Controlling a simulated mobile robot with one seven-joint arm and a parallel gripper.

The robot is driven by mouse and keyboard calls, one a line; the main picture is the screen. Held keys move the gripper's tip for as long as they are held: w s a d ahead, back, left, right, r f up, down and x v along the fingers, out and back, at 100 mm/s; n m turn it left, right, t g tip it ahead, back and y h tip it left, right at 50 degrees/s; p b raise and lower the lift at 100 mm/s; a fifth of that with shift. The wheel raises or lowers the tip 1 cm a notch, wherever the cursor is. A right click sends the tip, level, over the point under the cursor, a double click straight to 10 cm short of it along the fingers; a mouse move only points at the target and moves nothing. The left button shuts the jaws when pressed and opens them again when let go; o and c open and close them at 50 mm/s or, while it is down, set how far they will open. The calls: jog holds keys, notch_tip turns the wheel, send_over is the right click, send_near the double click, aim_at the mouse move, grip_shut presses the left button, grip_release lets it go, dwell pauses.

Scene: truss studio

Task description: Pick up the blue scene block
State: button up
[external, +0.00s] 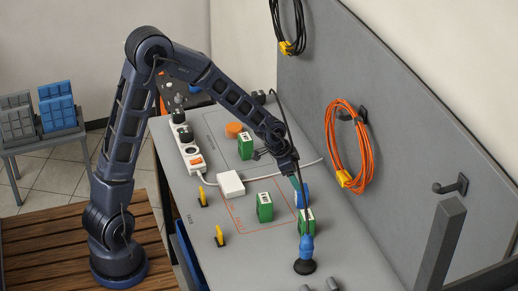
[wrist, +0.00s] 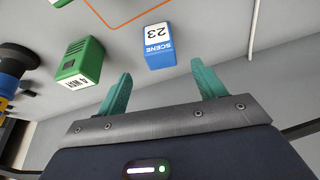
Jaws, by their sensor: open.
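The block appears upright and not held.
A green block (wrist: 82,62) stands close left of the blue one in the wrist view. Other green blocks (external: 265,208) stand on the table. A blue and black tool (external: 305,262), a white box (external: 230,184) and a power strip (external: 186,147) are around. A grey panel (external: 400,150) rises behind.

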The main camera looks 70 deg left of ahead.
aim_at(304, 195)
jog(key=shift+x, duration=5.3)
jog(key=shift+a, duration=0.1)
jog(key=c, duration=1.1)
jog(key=shift+r, duration=0.1)
